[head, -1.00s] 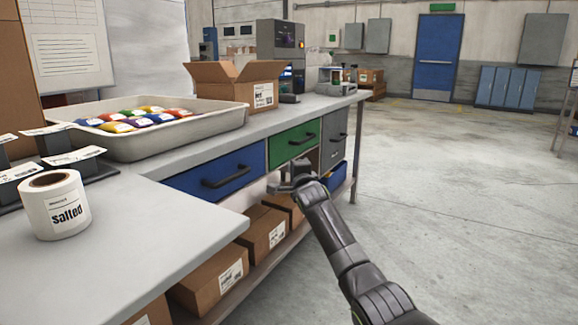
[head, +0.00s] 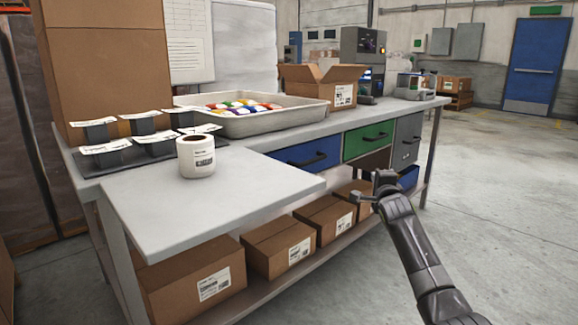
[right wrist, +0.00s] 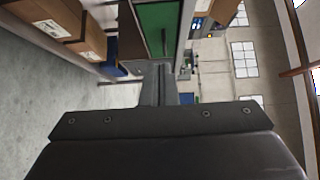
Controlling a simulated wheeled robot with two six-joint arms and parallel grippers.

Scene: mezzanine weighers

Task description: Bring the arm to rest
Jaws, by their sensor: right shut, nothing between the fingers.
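My right arm (head: 415,250) reaches in from the lower right in the head view. Its gripper (head: 366,192) is shut and empty, in front of the workbench's right part, below the level of the green drawer (head: 367,140). In the right wrist view the fingers (right wrist: 158,85) are together with nothing between them, and the green drawer front (right wrist: 157,28) shows beyond them, in a turned picture. My left gripper is not in view.
The workbench (head: 200,215) carries a white labelled roll (head: 197,158), a tray (head: 290,122) of coloured packets and an open carton (head: 342,95). A blue drawer (head: 300,155) sits left of the green one. Cartons (head: 280,247) fill the lower shelf. Floor at right (head: 500,190) is clear.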

